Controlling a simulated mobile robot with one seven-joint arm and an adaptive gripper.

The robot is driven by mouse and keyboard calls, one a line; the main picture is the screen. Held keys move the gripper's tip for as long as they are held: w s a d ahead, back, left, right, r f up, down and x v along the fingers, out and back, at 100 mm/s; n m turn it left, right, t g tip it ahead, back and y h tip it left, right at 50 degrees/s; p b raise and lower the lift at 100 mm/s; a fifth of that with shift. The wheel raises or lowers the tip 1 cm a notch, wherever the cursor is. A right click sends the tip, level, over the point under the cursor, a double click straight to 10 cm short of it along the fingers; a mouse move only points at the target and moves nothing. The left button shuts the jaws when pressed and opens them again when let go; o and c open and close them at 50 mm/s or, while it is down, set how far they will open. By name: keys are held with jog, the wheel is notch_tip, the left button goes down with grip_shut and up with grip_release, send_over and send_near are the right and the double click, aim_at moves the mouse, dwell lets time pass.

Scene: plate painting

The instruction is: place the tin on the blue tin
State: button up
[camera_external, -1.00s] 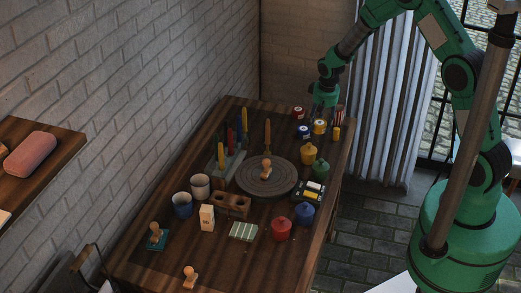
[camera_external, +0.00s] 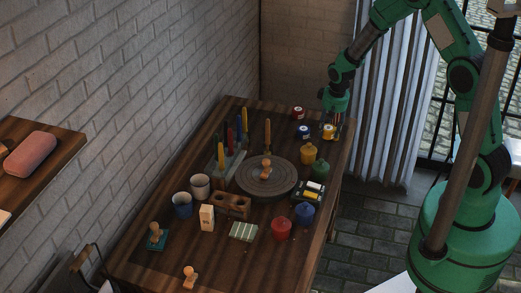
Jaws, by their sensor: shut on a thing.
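The blue tin (camera_external: 304,132) stands upright on the table near its far right corner, with nothing on top. A yellow tin (camera_external: 329,131) is to its right, close to the table's right edge. My gripper (camera_external: 332,126) points down and is shut on the yellow tin, its fingers partly hiding it. Whether the tin touches the table is too small to tell. A red tin (camera_external: 298,113) stands behind the blue tin.
A yellow jar (camera_external: 309,153) and a green jar (camera_external: 320,169) stand in front of the tins. A round grey turntable (camera_external: 252,184) with a stamp is to the left. A candle-like orange tool (camera_external: 267,134) stands left of the blue tin. The wooden table's right edge is close to my gripper.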

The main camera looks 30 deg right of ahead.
jog(key=w, duration=0.5)
jog(key=w+a+f, duration=0.1)
jog(key=w, duration=0.4)
jog(key=w+a+b, duration=0.1)
jog(key=w, duration=0.4)
jog(key=shift+f, duration=0.2)
jog(key=shift+f+b, duration=0.4)
jog(key=shift+f, duration=1.4)
jog(key=o, duration=1.2)
jog(key=shift+f, duration=0.1)
jog(key=shift+o, duration=0.2)
jog(key=shift+r, duration=0.2)
notch_tip(320, 180, up, 12)
jog(key=s+p, duration=0.1)
jog(key=shift+s+p, duration=0.3)
jog(key=shift+s, duration=0.1)
